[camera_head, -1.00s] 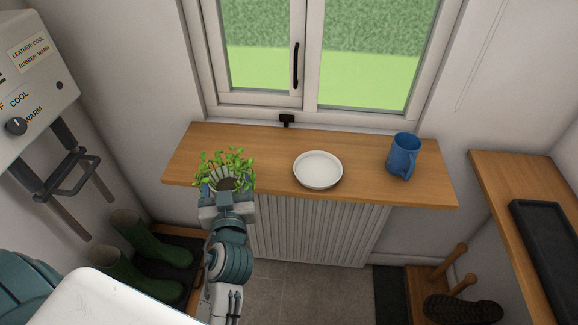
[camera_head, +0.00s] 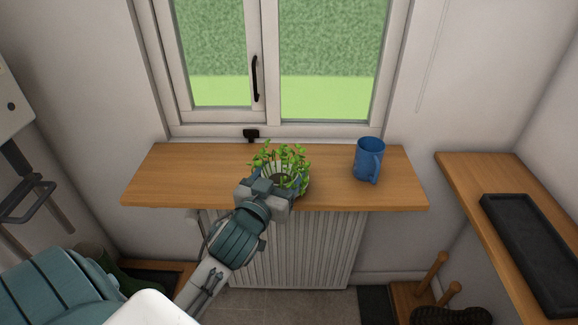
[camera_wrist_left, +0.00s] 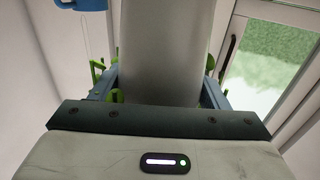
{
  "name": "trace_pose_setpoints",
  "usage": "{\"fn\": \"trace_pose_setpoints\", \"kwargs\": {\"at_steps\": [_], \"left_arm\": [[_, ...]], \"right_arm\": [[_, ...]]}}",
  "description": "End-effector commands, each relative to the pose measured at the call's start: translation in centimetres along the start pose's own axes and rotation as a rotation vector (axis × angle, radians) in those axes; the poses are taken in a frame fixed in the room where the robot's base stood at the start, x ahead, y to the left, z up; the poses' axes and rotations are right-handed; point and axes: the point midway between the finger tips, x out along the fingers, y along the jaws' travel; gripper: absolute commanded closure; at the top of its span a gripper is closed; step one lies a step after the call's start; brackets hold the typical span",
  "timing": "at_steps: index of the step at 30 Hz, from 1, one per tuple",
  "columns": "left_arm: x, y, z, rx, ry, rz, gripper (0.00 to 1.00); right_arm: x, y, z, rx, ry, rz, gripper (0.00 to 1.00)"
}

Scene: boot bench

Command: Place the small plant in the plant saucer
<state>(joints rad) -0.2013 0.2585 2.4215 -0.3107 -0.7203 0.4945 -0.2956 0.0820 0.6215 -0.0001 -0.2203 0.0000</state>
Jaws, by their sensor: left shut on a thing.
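The small plant (camera_head: 290,158) has green leaves and a pale pot. It is over the middle of the wooden sill. My left gripper (camera_head: 272,186) is shut on the pot, which also fills the middle of the left wrist view (camera_wrist_left: 165,50) between the two fingers. The white plant saucer is not visible now; the plant and gripper cover the place on the sill where it lay. I cannot tell whether the pot touches it. My right gripper is not in view.
A blue mug (camera_head: 367,160) stands on the sill (camera_head: 165,180) to the right of the plant. The window (camera_head: 258,60) with its black handle is behind. A ribbed radiator (camera_head: 310,245) is below. The sill's left part is clear. A shelf with a black tray (camera_head: 535,240) is at right.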

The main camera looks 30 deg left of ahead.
Motion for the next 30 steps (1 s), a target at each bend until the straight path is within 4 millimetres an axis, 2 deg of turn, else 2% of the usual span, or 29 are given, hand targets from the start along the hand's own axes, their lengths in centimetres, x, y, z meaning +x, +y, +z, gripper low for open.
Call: {"fn": "trace_pose_setpoints", "kwargs": {"at_steps": [1,6,12,18,24,30], "left_arm": [[1.4,-0.6,-0.7,0.008,0.004,0.000,0.69],[5.5,-2.1,-0.3,0.004,0.003,-0.002,0.69],[9.3,-3.5,0.2,0.001,0.004,-0.001,0.69],[10.6,-4.0,0.9,-0.001,0.002,-0.001,0.69],[10.5,-4.0,3.5,-0.002,-0.001,-0.001,0.69],[10.5,-3.9,4.2,-0.001,0.004,0.001,0.69]], "right_arm": [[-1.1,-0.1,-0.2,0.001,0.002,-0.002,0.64],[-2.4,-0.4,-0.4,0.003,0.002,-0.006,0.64],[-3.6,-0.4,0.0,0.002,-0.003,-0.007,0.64],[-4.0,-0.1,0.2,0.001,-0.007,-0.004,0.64],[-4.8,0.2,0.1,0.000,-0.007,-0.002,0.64],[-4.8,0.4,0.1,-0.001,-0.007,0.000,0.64]]}}
